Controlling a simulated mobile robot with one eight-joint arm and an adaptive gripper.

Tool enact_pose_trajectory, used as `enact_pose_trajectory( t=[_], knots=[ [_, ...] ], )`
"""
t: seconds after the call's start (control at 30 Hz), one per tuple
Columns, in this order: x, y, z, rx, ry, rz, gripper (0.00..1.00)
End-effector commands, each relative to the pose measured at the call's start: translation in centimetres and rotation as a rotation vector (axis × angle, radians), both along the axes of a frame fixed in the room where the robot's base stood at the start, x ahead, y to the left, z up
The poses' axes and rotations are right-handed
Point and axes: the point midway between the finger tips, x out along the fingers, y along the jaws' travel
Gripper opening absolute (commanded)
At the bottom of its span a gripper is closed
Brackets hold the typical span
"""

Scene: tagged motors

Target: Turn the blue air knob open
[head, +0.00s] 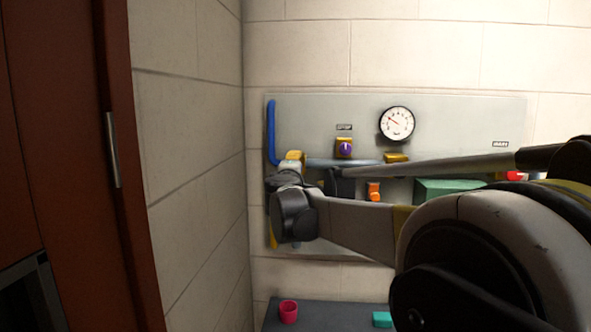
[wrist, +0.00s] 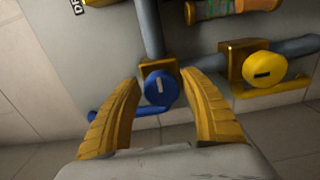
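The blue knob (wrist: 161,87) sits on a brass valve body in the wrist view, at the joint of a grey pipe and a blue pipe (wrist: 108,112). Its white mark runs nearly up and down in that picture, roughly in line with the grey pipe. My gripper (wrist: 161,79) is open, with one yellow finger on each side of the knob and gaps showing. I cannot tell how far the fingertips are from it in depth. In the head view my arm reaches the panel's left side and the knob cannot be made out.
A yellow knob (wrist: 263,68) on another brass valve lies close to the right finger. The panel (head: 310,108) also carries a gauge (head: 397,122) and a purple knob (head: 345,148).

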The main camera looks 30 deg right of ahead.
Motion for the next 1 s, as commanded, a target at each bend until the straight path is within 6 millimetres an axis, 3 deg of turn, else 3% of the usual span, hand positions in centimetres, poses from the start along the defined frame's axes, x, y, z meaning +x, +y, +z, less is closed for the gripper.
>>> enact_pose_trajectory(
  t=[0.43,0.8,1.0],
  knots=[
    [-0.8,0.6,-0.1,0.001,0.001,0.000,0.63],
    [-7.2,4.9,-0.1,0.001,0.001,0.002,0.63],
    [-9.4,6.4,-0.1,0.001,0.001,0.001,0.63]
  ],
)
